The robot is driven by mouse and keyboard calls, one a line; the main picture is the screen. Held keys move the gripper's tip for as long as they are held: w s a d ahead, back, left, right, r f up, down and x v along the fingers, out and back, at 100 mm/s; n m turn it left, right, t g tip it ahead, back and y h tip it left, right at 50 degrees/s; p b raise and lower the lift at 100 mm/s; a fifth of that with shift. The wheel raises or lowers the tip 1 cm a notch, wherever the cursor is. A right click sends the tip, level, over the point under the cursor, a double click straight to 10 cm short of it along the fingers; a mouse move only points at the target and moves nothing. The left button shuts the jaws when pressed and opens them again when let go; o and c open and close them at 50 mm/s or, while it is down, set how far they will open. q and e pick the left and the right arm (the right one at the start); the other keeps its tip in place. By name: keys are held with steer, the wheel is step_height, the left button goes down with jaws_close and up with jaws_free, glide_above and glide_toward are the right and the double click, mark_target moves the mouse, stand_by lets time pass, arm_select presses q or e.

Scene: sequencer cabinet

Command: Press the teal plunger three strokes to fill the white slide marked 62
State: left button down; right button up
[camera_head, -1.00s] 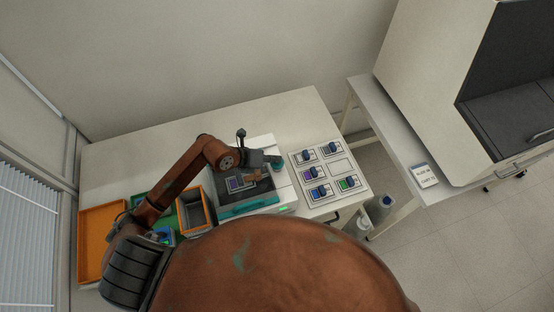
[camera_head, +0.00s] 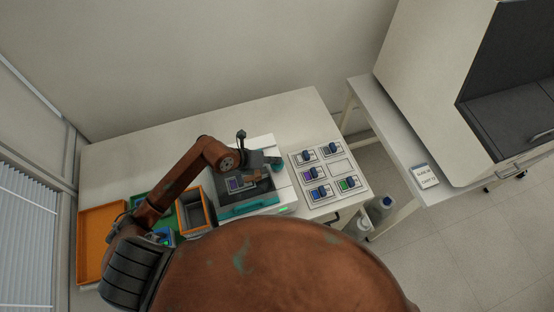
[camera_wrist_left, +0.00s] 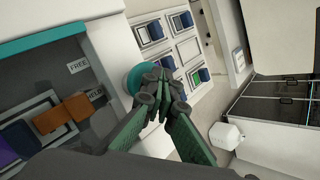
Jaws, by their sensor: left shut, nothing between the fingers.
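The teal plunger (camera_wrist_left: 138,78) is a round teal cap on the white top of the sequencer (camera_head: 283,190). My left gripper (camera_wrist_left: 158,88) is shut and empty, with its fingertips over the plunger and partly hiding it. In the head view the left gripper (camera_head: 274,163) is at the right side of the sequencer. I cannot tell whether the fingertips touch the cap or how far it is pressed. A dark bay beside it holds a purple-marked slide (camera_head: 238,184) and an orange clamp (camera_wrist_left: 62,112). No number 62 is readable. My right gripper is not in view.
To the right, a white panel (camera_head: 336,168) carries several slides with blue knobs.

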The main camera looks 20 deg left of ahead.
arm_select(q)
steer(key=shift+r+p, duration=1.35)
steer(key=shift+r, duration=0.4)
step_height(320, 180, up, 5)
steer(key=p, duration=0.3)
steer(key=shift+p, duration=0.4)
